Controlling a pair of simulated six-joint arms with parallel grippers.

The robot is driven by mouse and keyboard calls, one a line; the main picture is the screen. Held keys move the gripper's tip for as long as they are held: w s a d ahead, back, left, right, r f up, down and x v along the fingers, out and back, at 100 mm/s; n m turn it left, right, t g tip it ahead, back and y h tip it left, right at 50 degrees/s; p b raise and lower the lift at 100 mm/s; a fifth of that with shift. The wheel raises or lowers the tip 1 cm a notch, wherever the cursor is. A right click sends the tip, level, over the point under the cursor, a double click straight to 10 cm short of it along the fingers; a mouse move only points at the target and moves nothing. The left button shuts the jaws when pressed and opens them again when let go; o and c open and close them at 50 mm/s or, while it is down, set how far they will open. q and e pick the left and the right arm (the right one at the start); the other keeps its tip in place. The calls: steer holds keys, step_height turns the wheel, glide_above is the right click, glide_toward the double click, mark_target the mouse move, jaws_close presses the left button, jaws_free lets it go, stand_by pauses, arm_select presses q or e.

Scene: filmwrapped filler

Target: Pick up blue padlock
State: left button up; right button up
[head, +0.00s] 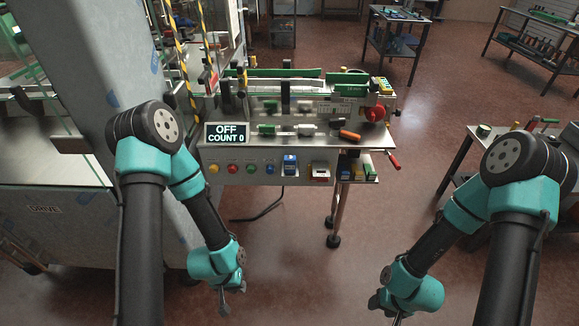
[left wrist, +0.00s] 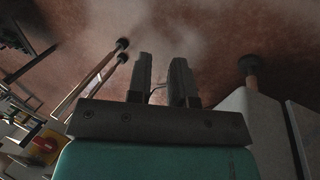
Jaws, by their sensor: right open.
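A small blue item (head: 290,164), which looks like the blue padlock, is on the machine's front panel, right of the row of round buttons. It is too small to make out its shackle. My left gripper (head: 232,293) hangs low in front of the machine, below and left of the blue item and well apart from it. In the left wrist view its two fingers (left wrist: 161,82) stand apart with a gap between them, and only floor and a thin dark line show there. My right gripper (head: 397,318) is open at the bottom edge, far below and right of the blue item.
The machine's panel holds a display (head: 227,133), coloured buttons (head: 251,168), a red-and-white item (head: 320,170) and an orange handle (head: 349,134). A red-handled lever (head: 393,160) sticks out right. A glass-sided cabinet stands left. Floor between my arms is clear.

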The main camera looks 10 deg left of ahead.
arm_select(q)
steer(key=o, duration=0.7)
steer(key=shift+o, duration=0.2)
steer(key=shift+w, duration=0.1)
